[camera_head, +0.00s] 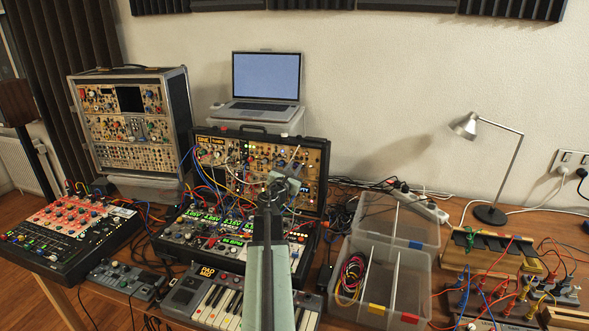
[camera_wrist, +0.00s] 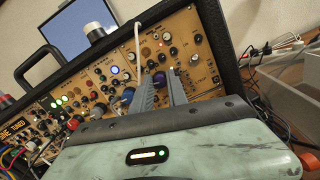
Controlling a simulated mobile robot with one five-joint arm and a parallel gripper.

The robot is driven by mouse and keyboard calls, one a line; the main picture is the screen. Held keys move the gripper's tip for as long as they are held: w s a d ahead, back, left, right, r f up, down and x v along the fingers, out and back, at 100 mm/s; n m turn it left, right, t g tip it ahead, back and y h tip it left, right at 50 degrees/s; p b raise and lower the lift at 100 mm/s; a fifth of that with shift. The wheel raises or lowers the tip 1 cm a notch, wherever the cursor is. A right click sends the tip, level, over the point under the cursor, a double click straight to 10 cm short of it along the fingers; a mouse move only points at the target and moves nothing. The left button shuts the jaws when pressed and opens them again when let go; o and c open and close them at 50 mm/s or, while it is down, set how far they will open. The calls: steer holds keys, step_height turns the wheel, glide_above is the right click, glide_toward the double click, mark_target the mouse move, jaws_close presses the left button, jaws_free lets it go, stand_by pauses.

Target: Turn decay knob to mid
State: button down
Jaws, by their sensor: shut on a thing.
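A gold modular synth panel (camera_wrist: 205,75) in a black case fills the upper part of the wrist view. My gripper (camera_wrist: 161,88) is at the panel, its two grey fingers either side of a small purple knob (camera_wrist: 159,77), shut on it. I cannot read the label or pointer of this knob, so I cannot tell that it is the decay knob or how it is turned. In the head view, my gripper (camera_head: 285,176) is over the right half of the case's upright panel (camera_head: 313,185) and hides part of it.
White and other patch cables (camera_head: 225,160) hang across the panel's left side. A laptop (camera_head: 266,80) stands behind the case. Clear plastic bins (camera_head: 420,236) stand to the right. A keyboard (camera_head: 215,300) and a red-topped mixer (camera_head: 70,225) are in front and left.

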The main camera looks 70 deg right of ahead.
steer(key=m, duration=0.4)
steer(key=shift+g, duration=0.3)
steer(key=m+p, duration=0.1)
steer(key=m, duration=0.3)
steer(key=m+g, duration=0.1)
steer(key=m, duration=0.3)
steer(key=shift+y+p, duration=0.4)
steer(key=shift+m, duration=1.8)
steer(key=shift+p, duration=0.3)
steer(key=c, duration=1.3)
jaws_free()
